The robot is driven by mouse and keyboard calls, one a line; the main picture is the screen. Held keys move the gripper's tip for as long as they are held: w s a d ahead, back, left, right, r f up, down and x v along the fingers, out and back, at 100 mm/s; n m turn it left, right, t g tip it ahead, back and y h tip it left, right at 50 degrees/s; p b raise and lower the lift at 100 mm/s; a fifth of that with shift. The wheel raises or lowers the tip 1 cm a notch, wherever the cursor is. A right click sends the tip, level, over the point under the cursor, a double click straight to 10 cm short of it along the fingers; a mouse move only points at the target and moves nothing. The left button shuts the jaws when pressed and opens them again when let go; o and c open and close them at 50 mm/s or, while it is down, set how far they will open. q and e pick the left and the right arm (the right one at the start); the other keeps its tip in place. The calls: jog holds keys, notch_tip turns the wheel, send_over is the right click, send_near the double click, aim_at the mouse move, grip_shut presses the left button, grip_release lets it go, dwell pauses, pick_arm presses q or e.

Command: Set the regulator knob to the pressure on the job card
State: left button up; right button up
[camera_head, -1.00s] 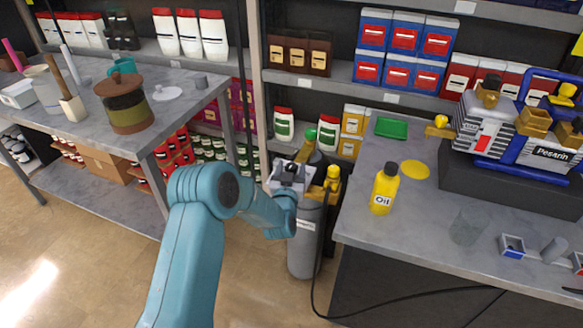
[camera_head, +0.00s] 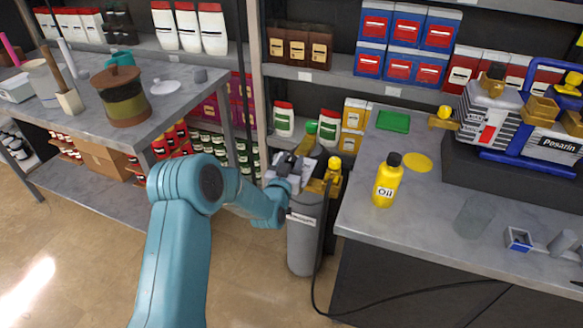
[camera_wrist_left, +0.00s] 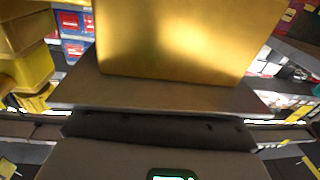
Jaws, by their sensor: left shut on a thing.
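A grey gas cylinder (camera_head: 303,245) stands on the floor against the workbench's left end. Yellow brass fittings of the regulator (camera_head: 331,177) sit at its top, with a green part (camera_head: 311,127) above them. My left gripper (camera_head: 284,163) is at the cylinder top, left of the brass fittings, and shut on the regulator knob. The knob itself is mostly hidden by the gripper. In the left wrist view, a large gold-coloured surface (camera_wrist_left: 185,40) fills the top, very close. The knob's setting and the job card cannot be made out. My right gripper is not in view.
The workbench (camera_head: 415,225) on the right holds a yellow oil bottle (camera_head: 386,182), a green tray (camera_head: 393,121) and a blue-framed pump (camera_head: 520,115). A black hose (camera_head: 420,290) runs along its front. Another table (camera_head: 75,110) stands left. Stocked shelves line the back.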

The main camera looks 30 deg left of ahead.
pick_arm(q)
jog(key=m+h+b, duration=0.1)
jog(key=h+b, duration=0.1)
jog(key=m+h+b, duration=0.1)
jog(key=b, duration=0.1)
jog(key=shift+a+f+m+t+h, duration=0.2)
jog(key=shift+f+m+t+h, duration=0.1)
jog(key=shift+f+t+h, duration=0.1)
jog(key=h, duration=0.1)
jog(key=m+h+b, duration=0.1)
jog(key=shift+r+m+h+b, duration=0.2)
jog(key=shift+m+h+b, duration=0.1)
jog(key=shift+h, duration=0.1)
jog(key=m+h, duration=0.1)
jog(key=h, duration=0.1)
jog(key=shift+r+m+h, duration=0.25)
jog(key=shift+m+h, duration=0.15)
jog(key=shift+d+m+g+h+p, duration=0.1)
jog(key=shift+m+g+h+p, duration=0.75)
jog(key=shift+h, duration=0.6)
jog(key=shift+m+g+h+p, duration=0.4)
jog(key=shift+m+g+h, duration=0.15)
jog(key=shift+m+h, duration=0.75)
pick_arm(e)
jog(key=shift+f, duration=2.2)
pick_arm(q)
jog(key=shift+h, duration=0.35)
jog(key=o, duration=0.9)
